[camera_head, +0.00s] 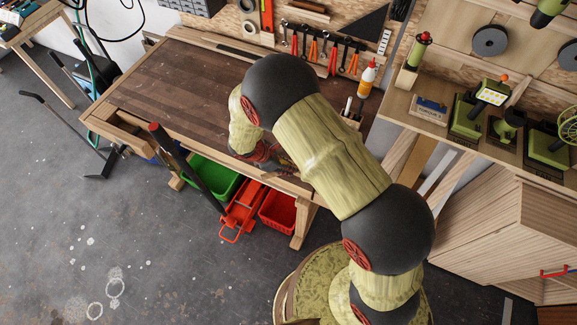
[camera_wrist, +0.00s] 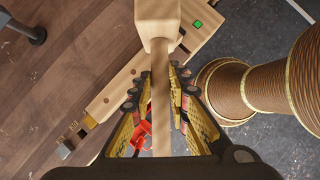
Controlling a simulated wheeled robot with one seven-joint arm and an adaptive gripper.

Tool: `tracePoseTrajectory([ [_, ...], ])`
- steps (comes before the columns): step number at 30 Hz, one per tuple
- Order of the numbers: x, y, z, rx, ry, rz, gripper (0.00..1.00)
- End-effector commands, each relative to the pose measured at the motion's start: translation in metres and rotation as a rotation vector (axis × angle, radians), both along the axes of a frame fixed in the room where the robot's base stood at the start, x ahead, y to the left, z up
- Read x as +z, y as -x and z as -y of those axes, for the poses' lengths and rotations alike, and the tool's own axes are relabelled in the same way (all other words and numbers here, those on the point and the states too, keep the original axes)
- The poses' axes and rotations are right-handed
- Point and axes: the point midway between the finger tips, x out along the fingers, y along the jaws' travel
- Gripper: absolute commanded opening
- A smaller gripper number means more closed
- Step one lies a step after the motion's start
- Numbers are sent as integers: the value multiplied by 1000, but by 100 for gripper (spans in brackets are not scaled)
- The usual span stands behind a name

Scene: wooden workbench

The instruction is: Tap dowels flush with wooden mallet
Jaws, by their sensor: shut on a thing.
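In the wrist view, the wooden mallet's pale block head (camera_wrist: 157,20) is at the top, beyond my fingertips. Its round handle (camera_wrist: 161,90) runs back between the yellow finger pads. My gripper (camera_wrist: 160,72) is shut on that handle. Below it, a pale wooden strip (camera_wrist: 118,94) lies diagonally along the bench edge, with small round spots, short pale pegs near its lower left end and a green square near its upper end. I cannot tell how far any dowel stands out. In the head view, my gripper (camera_head: 266,156) is over the front bench edge, and my arm hides most of the mallet.
The dark bench top (camera_head: 190,85) is mostly clear at the left. A glue bottle (camera_head: 367,80) stands at its back right. Under the front are a green bin (camera_head: 212,178), a red bin (camera_head: 278,212) and a red jack (camera_head: 243,207). A tool shelf (camera_head: 425,115) is at the right.

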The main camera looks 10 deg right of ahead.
Motion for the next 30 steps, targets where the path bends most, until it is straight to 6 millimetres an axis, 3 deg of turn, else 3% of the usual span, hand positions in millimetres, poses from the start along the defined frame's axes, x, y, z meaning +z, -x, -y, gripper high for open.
tracePoseTrajectory([
  [3,-27,1,0,1,1,-2,0],
  [8,-44,1,0,0,1,-1,0],
  [20,3,0,0,-1,0,1,0],
  [30,2,0,0,-1,1,-1,0],
])
